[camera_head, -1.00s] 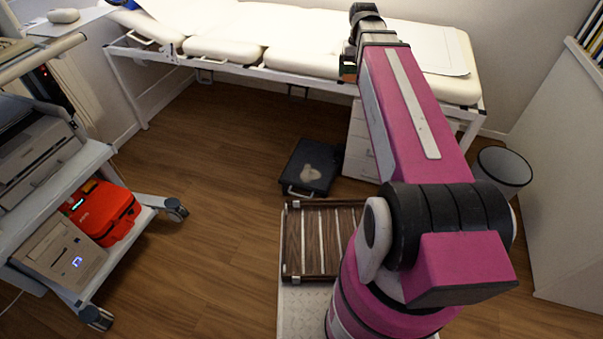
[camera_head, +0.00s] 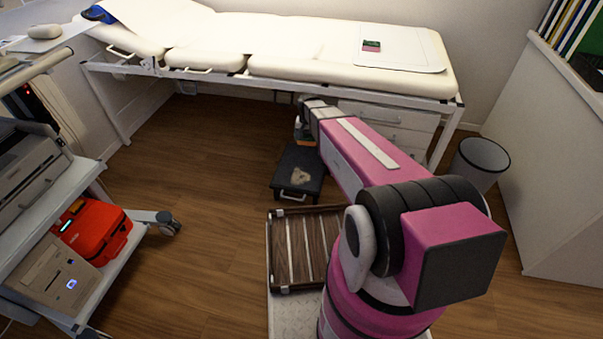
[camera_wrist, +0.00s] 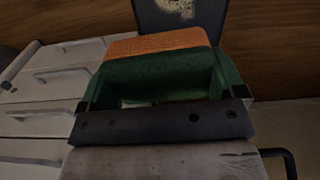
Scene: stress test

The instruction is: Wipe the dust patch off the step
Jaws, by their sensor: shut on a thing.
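The dark step (camera_head: 288,160) stands on the floor in front of the couch. A pale, irregular dust patch (camera_head: 300,176) lies on its top, toward the near side. In the wrist view the step (camera_wrist: 215,22) and part of the dust patch (camera_wrist: 178,7) show at the top edge. My gripper (camera_head: 306,133) is low over the far end of the step. It is shut on an orange and green sponge (camera_wrist: 160,42), which also shows in the head view (camera_head: 305,140). The sponge looks apart from the dust patch; whether it touches the step I cannot tell.
The white couch (camera_head: 250,35) spans the back, with a small green and pink item (camera_head: 371,46) on it. White drawers (camera_head: 400,118) stand right of the step, then a bin (camera_head: 481,158). A cart with a red case (camera_head: 92,232) is at left. Floor left of the step is clear.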

